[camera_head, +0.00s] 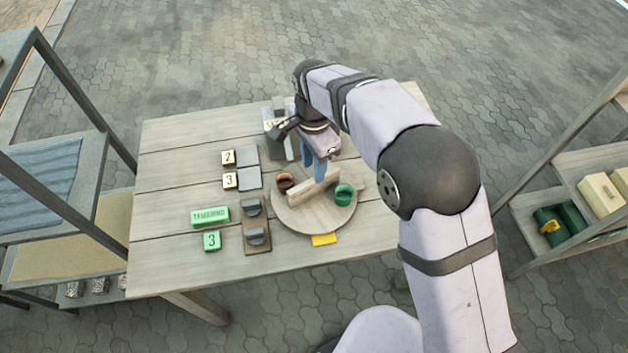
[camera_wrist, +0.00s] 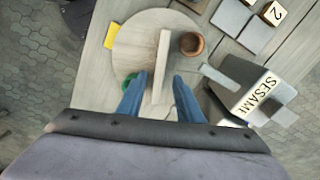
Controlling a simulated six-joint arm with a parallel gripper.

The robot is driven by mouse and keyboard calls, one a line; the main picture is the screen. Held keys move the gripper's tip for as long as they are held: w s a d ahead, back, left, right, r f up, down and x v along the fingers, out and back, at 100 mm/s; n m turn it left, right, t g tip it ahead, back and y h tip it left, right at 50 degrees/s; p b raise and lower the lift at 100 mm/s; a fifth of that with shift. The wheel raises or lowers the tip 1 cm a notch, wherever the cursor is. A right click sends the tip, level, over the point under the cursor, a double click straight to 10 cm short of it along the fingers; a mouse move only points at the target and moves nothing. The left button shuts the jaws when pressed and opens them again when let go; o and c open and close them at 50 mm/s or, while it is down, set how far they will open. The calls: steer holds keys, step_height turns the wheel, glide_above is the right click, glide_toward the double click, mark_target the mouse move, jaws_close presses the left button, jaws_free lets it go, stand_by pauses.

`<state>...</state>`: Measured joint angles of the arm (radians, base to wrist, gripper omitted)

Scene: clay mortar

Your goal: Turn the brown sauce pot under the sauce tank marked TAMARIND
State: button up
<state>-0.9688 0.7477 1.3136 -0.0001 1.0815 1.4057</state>
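A round wooden turntable (camera_head: 307,218) carries an upright wooden bar (camera_head: 312,190) across its middle. The brown sauce pot (camera_head: 284,183) sits left of the bar and a green pot (camera_head: 344,194) right of it. In the wrist view the brown pot (camera_wrist: 191,43) is right of the bar (camera_wrist: 161,60); the green pot is mostly hidden by a finger. My gripper (camera_wrist: 159,77) is open, its blue fingers either side of the bar with gaps visible. A green block marked TAMARIND (camera_head: 210,216) lies at the table's left, beside a brown board (camera_head: 256,240) with two grey fixtures.
A grey tank marked SESAME (camera_wrist: 250,95) stands close to my gripper. Plates marked 2 (camera_head: 228,157) and 3 (camera_head: 230,180) and a green 3 block (camera_head: 212,241) lie leftward. A yellow tag (camera_head: 323,239) touches the turntable's near edge. Shelves flank the table.

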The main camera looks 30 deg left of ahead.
mark_target(314, 188)
steer(key=shift+f+p, duration=0.9)
steer(key=shift+f, duration=2.75)
jaws_close()
